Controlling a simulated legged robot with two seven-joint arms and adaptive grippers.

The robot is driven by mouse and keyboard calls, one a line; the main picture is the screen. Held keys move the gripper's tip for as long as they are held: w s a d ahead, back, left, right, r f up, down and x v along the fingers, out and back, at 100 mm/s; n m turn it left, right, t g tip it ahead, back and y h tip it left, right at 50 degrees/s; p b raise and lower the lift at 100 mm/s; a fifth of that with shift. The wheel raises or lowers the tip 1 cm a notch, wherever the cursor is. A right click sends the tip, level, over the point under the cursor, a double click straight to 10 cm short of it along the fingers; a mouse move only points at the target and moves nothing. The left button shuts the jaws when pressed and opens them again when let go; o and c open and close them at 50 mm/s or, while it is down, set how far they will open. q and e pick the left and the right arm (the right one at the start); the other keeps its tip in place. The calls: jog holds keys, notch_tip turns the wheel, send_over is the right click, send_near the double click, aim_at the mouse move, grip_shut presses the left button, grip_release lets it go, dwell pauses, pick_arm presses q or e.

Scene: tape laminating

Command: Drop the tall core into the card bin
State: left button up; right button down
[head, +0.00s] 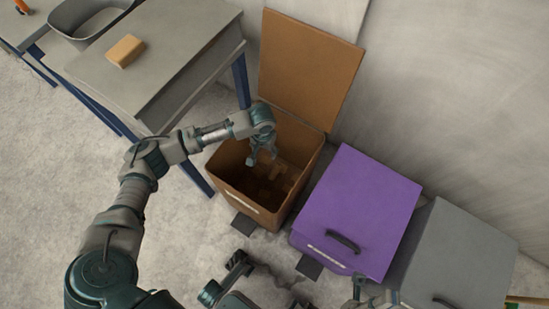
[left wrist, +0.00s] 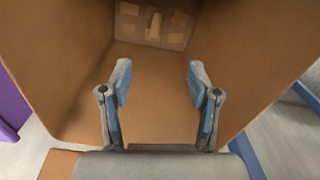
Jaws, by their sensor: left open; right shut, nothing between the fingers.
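The card bin (head: 290,212) is brown, with its lid (head: 308,65) raised against the wall. My left gripper (head: 262,160) is open and empty over the bin's opening; its spread fingers (left wrist: 160,85) also show in the left wrist view. A pale tan upright-looking piece, seemingly the tall core (left wrist: 154,26), lies at the bottom of the bin, apart from the fingers. In the head view the bin's inside is dim and the core is hard to make out. My right gripper (head: 374,294) shows only partly at the bottom edge, shut and empty.
A purple lidded bin (head: 358,210) and a grey lidded bin (head: 455,255) stand to the right, both closed. Flat brown pieces (left wrist: 128,30) lie in the card bin.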

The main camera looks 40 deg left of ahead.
pick_arm(q)
notch_tip(320, 180, up, 12)
dwell(0.5)
jog(key=shift+f, duration=0.1)
